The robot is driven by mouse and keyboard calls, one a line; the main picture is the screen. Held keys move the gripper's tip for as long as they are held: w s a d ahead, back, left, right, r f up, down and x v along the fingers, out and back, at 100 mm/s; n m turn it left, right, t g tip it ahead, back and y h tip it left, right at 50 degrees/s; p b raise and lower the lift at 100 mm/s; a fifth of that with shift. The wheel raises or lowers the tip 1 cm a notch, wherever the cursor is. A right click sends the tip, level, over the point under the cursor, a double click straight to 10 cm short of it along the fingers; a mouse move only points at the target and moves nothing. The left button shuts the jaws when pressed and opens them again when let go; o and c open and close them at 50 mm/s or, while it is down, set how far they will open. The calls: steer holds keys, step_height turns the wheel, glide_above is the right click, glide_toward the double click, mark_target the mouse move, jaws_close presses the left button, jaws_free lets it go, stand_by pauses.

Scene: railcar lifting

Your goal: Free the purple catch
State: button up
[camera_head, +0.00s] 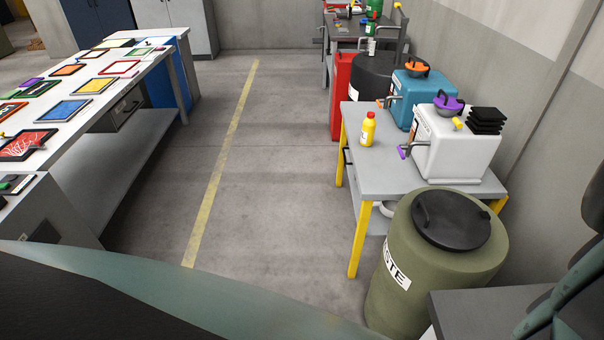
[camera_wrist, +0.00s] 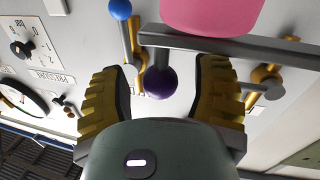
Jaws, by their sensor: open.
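The purple catch shows in the wrist view as a lever ending in a dark purple ball (camera_wrist: 161,83), in front of a pale panel. A grey bar (camera_wrist: 235,44) runs across just above and right of the ball. My gripper (camera_wrist: 163,72) is open, with one yellow ribbed finger on each side of the ball. Gaps show between the ball and both fingers, and nothing is clasped. I cannot tell how far the ball lies from the fingers in depth. My gripper's palm hides what is below. The catch cannot be made out in the head view.
In the wrist view, a blue-ended lever (camera_wrist: 120,10) stands at upper left and a pink part (camera_wrist: 212,14) above the bar. A brass fitting (camera_wrist: 265,80) is at right; a gauge (camera_wrist: 25,100) is at left. The head view shows a workbench (camera_head: 75,165) and clear floor (camera_head: 270,180).

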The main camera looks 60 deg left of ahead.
steer(key=shift+a, duration=0.1)
jaws_close()
stand_by(0.3)
